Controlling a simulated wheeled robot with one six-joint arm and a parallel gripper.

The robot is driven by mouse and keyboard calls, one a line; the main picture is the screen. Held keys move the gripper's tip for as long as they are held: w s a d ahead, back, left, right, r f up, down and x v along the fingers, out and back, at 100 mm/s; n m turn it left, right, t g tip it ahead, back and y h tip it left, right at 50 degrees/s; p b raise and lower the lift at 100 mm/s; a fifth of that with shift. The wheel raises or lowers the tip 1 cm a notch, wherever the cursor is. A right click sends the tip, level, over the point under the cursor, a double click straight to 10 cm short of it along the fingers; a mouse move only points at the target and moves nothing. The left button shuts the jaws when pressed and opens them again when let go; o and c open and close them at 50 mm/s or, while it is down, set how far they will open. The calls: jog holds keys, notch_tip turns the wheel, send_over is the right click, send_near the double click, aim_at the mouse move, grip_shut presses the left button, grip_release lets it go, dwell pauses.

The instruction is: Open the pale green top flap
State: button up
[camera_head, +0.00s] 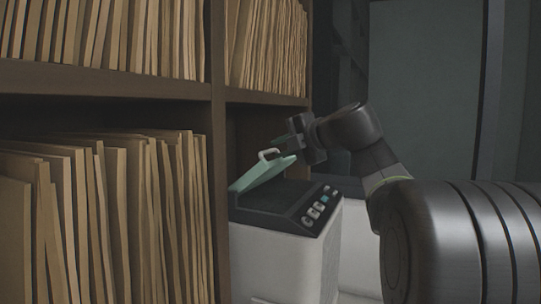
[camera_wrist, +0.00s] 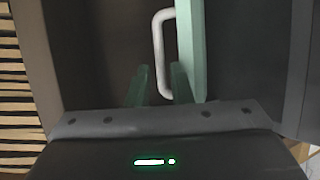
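The pale green top flap (camera_head: 262,176) is tilted up from the dark top of the white press (camera_head: 290,247), so it stands partly open. A white loop handle (camera_head: 268,154) sits on it. In the wrist view the flap (camera_wrist: 190,50) shows edge-on, with the handle (camera_wrist: 158,50) on its left. My gripper (camera_head: 290,143) is at the flap's upper edge in the head view. In the wrist view its two fingers (camera_wrist: 158,70) are apart, with the lower part of the handle showing between them and a gap on both sides. Contact with the flap cannot be told.
A dark wooden shelf (camera_head: 218,150) packed with brown folders (camera_head: 100,215) stands close on the left of the press. Several buttons (camera_head: 318,205) are on the press's top panel. A grey wall panel (camera_head: 425,90) is behind on the right.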

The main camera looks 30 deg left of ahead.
jog(key=v, duration=0.8)
jog(key=shift+b, duration=0.45)
jog(key=shift+a, duration=0.1)
jog(key=p+x, duration=0.1)
jog(key=x, duration=0.4)
jog(key=shift+w+a+f, duration=0.1)
jog(key=shift+a+f, duration=0.05)
jog(key=shift+a, duration=0.15)
